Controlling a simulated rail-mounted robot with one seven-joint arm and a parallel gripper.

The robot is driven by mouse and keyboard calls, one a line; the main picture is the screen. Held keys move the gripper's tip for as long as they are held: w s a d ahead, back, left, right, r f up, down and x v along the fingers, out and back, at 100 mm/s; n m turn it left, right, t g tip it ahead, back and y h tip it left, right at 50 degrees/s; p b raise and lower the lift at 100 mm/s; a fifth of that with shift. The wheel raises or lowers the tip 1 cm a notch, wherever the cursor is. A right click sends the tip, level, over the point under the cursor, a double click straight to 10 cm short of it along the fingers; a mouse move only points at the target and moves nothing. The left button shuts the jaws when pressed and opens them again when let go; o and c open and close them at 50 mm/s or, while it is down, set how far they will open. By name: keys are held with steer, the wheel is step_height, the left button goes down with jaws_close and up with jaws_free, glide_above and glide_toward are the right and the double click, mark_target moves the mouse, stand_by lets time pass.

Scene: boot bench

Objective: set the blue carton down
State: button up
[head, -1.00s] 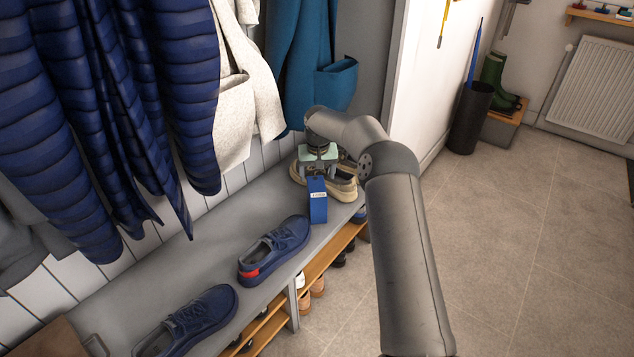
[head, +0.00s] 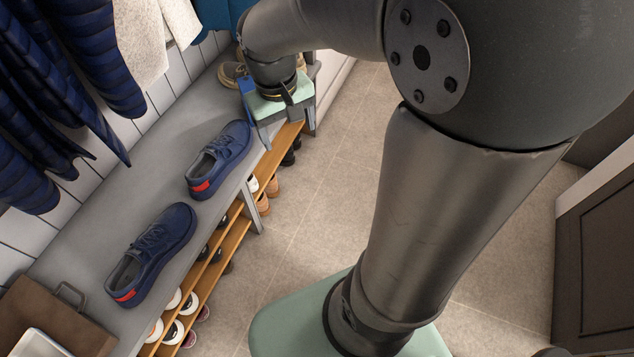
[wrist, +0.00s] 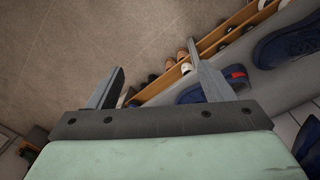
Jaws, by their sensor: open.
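The blue carton (head: 246,92) is on the grey bench near its far end in the head view, mostly hidden behind my gripper. Only a narrow blue strip shows, so I cannot tell whether it is fully upright. My gripper (head: 288,128) is at the bench's front edge, to the right of the carton. In the wrist view my gripper (wrist: 156,62) is open, with nothing between its fingers. A blue patch at the wrist view's lower right edge is too cut off to name.
Two navy shoes (head: 218,160) (head: 152,254) stand on the bench (head: 172,137). Beige shoes (head: 232,74) are behind the carton. Shelves below hold several shoes. A brown bag (head: 50,315) lies at the near end. Coats hang above the bench; the floor (head: 320,190) is clear.

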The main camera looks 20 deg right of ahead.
steer(key=s+f, duration=0.2)
steer(key=s, duration=1)
steer(key=shift+s+d+f+m+y, duration=0.2)
steer(key=shift+s+f+m+y, duration=0.1)
steer(key=shift+s+f+y, duration=0.1)
